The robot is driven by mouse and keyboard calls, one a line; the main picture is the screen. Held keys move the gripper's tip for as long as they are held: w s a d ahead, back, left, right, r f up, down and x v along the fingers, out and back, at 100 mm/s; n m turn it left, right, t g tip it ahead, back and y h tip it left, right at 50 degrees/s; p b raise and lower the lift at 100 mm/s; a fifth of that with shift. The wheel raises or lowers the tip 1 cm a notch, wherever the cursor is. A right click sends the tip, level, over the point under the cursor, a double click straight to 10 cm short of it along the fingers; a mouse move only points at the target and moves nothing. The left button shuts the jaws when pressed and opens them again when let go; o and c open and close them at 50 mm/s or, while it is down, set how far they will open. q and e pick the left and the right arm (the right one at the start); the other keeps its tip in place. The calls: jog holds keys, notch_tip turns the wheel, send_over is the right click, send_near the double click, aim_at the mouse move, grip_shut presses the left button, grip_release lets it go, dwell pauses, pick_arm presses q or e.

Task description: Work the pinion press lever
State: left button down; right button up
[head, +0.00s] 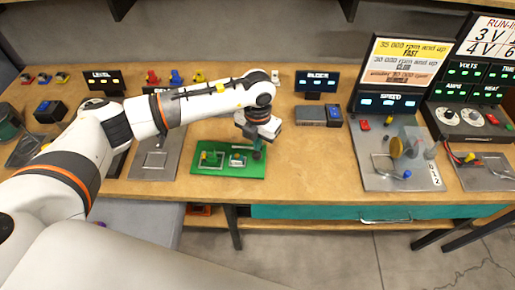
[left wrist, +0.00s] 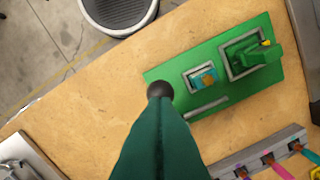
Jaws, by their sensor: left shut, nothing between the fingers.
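The pinion press stands on a bright green base plate (head: 205,171) on the bench. Its dark green part (left wrist: 160,140) looms close in the left wrist view, with a dark round knob (left wrist: 160,89) at its tip. The knob also shows at the plate's right side in the head view (head: 257,155). A green block in a grey frame (left wrist: 250,52) and a smaller framed piece (left wrist: 203,78) sit on the plate. My left gripper (head: 258,127) is shut and empty, just above the press's right end. It partly hides the press; contact with the lever cannot be told.
A grey plate with a frame (head: 152,168) lies left of the press. A dark box with a blue top (head: 333,115) stands behind right. A grey fixture (head: 385,178) with a yellow disc stands further right. The bench (head: 305,165) between is clear.

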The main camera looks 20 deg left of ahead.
aim_at(258, 153)
dwell(0.4)
pick_arm(q)
jog(key=shift+f+b, duration=2.25)
jog(key=shift+f, duration=0.3)
jog(key=shift+r, duration=0.1)
jog(key=shift+r+p, duration=0.8)
jog(key=shift+r, duration=0.3)
jog(key=shift+r+p, duration=2.1)
jog(key=shift+r, duration=1.85)
jog(key=shift+s+f, duration=0.1)
jog(key=shift+f, duration=0.05)
